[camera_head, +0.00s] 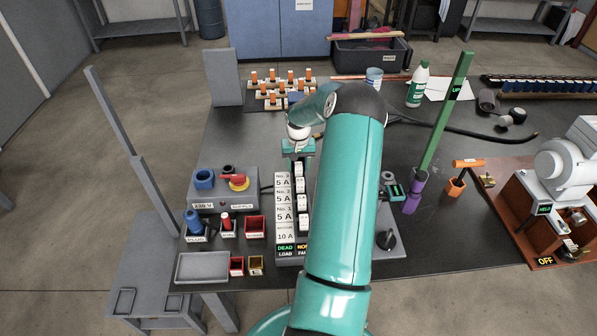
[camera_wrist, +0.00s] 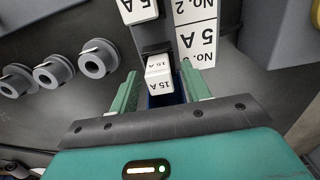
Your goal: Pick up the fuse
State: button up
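A white fuse marked 15 A (camera_wrist: 160,80) shows in the wrist view, in a dark slot of the fuse panel. My gripper (camera_wrist: 162,70) is open, with one green finger on each side of this fuse. A gap shows at the right finger; contact at the left finger is hard to tell. In the head view my gripper (camera_head: 299,150) is at the far end of the fuse panel (camera_head: 286,252), and my arm covers part of the panel. Another white fuse marked 5 A (camera_wrist: 138,9) sits beyond in the wrist view.
Label plates (camera_head: 283,210) run beside the fuse row. A grey supply box (camera_head: 222,190) with a red switch stands left of the panel. Grey ring-shaped parts (camera_wrist: 95,60) lie left in the wrist view. A green post (camera_head: 446,110) stands to the right.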

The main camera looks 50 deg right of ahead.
jog(key=c, duration=0.9)
